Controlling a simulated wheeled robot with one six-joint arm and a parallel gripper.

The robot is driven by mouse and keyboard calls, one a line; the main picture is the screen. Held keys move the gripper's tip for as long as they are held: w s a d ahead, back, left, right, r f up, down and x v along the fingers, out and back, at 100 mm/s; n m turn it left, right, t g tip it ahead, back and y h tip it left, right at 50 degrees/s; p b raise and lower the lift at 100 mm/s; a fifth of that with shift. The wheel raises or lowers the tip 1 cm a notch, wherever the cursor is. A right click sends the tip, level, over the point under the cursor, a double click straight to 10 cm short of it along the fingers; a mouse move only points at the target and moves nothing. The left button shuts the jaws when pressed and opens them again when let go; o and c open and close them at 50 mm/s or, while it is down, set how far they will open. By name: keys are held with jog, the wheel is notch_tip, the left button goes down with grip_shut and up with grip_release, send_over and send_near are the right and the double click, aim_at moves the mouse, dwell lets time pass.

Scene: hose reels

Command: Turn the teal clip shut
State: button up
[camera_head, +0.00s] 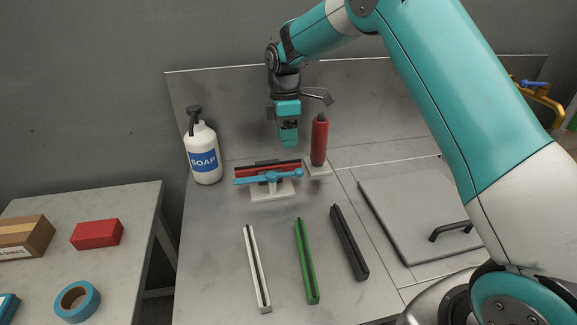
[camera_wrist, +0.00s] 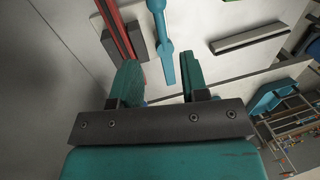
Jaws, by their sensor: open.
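The teal clip (camera_head: 268,177) is a long bar with a rounded hub on a white stand (camera_head: 272,193). It lies roughly crosswise in the head view, in front of a red strip (camera_head: 262,167) and a dark block. In the wrist view the teal clip (camera_wrist: 161,36) shows at the top, its narrow end pointing down between my fingers, apart from them. The red strip (camera_wrist: 118,28) is to its left there. My gripper (camera_head: 289,145) hangs pointing down above the clip's right part; the wrist view shows it open (camera_wrist: 161,78) and empty. Its exact height is unclear.
A soap bottle (camera_head: 203,153) stands left and a red bottle (camera_head: 319,140) close right of my gripper. White (camera_head: 257,268), green (camera_head: 306,262) and black (camera_head: 349,243) bars lie in front. A grey lid (camera_head: 412,208) lies right. A side table (camera_head: 135,200) stands left.

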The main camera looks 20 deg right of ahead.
aim_at(269, 177)
jog(key=f, duration=0.3)
jog(key=s+f, duration=0.1)
jog(key=f, duration=0.1)
jog(key=f+p, duration=0.1)
jog(key=f, duration=0.2)
jog(key=shift+s+a+f, duration=0.15)
jog(key=shift+s+f, duration=0.2)
grip_shut()
